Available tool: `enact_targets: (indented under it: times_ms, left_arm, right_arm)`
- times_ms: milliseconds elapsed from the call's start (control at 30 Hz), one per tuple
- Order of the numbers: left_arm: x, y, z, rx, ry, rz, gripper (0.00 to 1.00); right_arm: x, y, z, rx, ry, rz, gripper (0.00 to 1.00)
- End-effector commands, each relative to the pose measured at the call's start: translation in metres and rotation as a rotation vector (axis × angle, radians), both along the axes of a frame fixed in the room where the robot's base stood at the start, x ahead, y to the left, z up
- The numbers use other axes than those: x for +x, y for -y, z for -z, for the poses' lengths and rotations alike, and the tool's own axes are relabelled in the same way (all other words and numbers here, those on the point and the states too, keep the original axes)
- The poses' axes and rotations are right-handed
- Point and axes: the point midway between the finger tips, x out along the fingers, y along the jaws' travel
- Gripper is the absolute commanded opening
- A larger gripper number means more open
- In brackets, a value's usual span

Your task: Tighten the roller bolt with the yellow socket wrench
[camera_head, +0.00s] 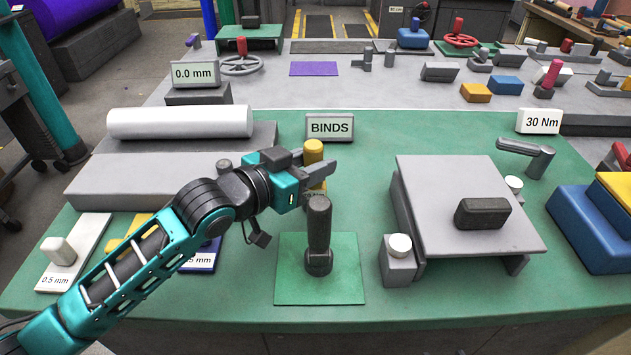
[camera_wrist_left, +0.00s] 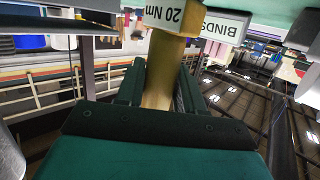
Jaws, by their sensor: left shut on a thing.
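The yellow socket wrench (camera_head: 313,151) stands upright behind the green mat, its knobbed top showing above my left gripper (camera_head: 318,172). My left gripper is shut on it. In the left wrist view the wrench's yellow shaft (camera_wrist_left: 161,75) runs between the fingers, under a yellow part marked "20 Nm". The fingers hide part of the wrench in the head view. A white roller (camera_head: 180,122) lies on a grey block (camera_head: 150,180) to the left. A small grey knob (camera_head: 224,165), perhaps the roller bolt, shows near the block's right end. My right gripper is not in view.
A dark upright tool (camera_head: 319,235) stands on a green mat (camera_head: 290,286) in front of my left gripper. A "BINDS" sign (camera_head: 330,127) stands behind it. A grey platform (camera_head: 460,185) and blue block (camera_head: 588,230) stand to the right. Labelled gauge plates (camera_head: 88,238) lie front left.

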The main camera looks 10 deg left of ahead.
Motion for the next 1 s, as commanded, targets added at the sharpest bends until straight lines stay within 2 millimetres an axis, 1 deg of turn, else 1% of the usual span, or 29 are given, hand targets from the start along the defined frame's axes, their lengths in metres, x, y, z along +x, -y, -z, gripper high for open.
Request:
enact_targets:
  times_ms: [233, 767, 1000]
  left_arm:
    - [0.000, 0.000, -0.003, -0.001, 0.002, 0.000, 0.00]
    - [0.000, 0.000, -0.034, -0.001, 0.001, 0.000, 0.00]
    - [0.000, 0.000, -0.048, -0.002, 0.003, 0.000, 0.00]
  right_arm:
    - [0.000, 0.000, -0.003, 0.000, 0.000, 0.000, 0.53]
    - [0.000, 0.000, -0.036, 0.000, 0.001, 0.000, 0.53]
    - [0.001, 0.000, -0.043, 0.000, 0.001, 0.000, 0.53]
